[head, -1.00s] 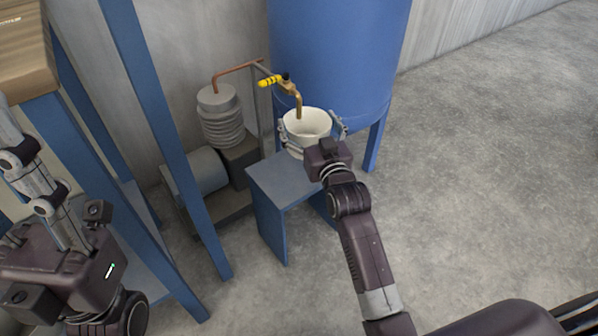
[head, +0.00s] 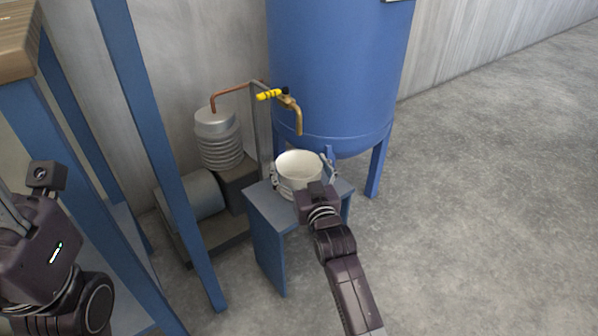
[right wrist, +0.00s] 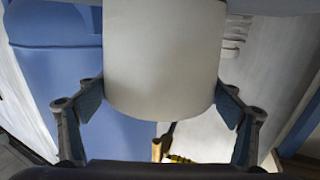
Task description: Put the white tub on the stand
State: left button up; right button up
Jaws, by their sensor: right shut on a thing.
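The white tub (head: 298,163) is upright over the small blue stand (head: 266,208) in the head view. I cannot tell whether its base touches the stand's top. My right gripper (head: 304,173) is shut around the tub, one finger on each side. The right wrist view shows the tub's white wall (right wrist: 165,60) between the fingers. The tub's lower front is partly hidden by my right wrist. My left gripper (head: 12,222) is at the lower left edge, with its fingers mostly cut off.
A grey ribbed unit (head: 218,138) stands left of the stand. A blue frame post (head: 160,150) is nearer left. The floor (head: 480,180) at right is clear.

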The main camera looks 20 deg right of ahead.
jog(key=shift+f, duration=0.1)
jog(key=o, duration=1.5)
jog(key=shift+f, duration=0.1)
jog(key=shift+c, duration=0.2)
